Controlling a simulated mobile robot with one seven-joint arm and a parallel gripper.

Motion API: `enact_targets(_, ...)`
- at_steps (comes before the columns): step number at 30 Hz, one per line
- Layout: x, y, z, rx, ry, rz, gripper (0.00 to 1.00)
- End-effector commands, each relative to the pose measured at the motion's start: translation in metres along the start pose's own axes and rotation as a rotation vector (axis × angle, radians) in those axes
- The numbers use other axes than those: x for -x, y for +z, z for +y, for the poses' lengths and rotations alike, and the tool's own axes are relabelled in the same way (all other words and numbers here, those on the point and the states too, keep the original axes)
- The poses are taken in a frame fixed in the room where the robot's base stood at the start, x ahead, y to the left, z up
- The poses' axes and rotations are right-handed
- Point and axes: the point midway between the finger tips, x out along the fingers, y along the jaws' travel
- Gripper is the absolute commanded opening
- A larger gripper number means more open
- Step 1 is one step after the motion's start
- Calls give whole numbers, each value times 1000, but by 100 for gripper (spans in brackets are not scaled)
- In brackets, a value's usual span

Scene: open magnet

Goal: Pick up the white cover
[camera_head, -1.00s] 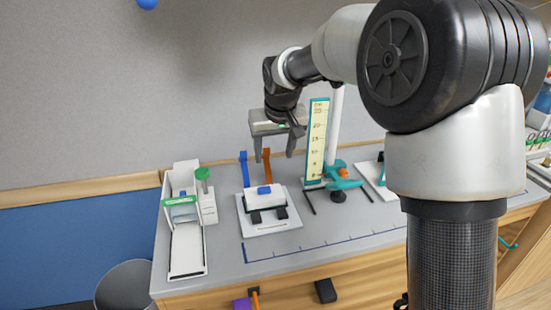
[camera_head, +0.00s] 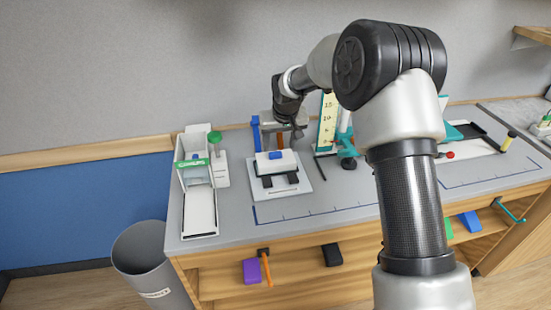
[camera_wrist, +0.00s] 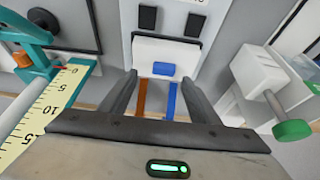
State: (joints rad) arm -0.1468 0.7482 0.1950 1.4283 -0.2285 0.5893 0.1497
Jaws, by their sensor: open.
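The white cover (camera_head: 268,165) is a boxy white piece with a blue knob (camera_head: 275,155) on top. It sits on a white base plate (camera_head: 300,187) on the grey bench, with two black blocks at its front. My gripper (camera_head: 287,138) is just behind and above the cover, partly hidden by its own wrist. In the wrist view, the cover (camera_wrist: 145,52) lies beyond the fingertips, with the blue knob (camera_wrist: 163,69) roughly between them in the picture. My gripper (camera_wrist: 158,82) is open and empty, its fingers apart from the cover.
A blue upright (camera_head: 256,133) and an orange upright (camera_wrist: 141,98) stand behind the cover. A white device with a green knob (camera_head: 215,137) is left. A yellow ruler (camera_head: 327,118) and teal stand (camera_head: 346,147) are right. Bare bench (camera_head: 235,225) lies in front.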

Motion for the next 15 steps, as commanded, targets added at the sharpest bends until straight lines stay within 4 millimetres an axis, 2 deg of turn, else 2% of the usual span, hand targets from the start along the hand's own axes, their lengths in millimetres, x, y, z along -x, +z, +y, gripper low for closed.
enact_targets(9,-43,0,-8,0,-1,-4,56)
enact_targets(15,-50,0,-8,0,0,-1,56)
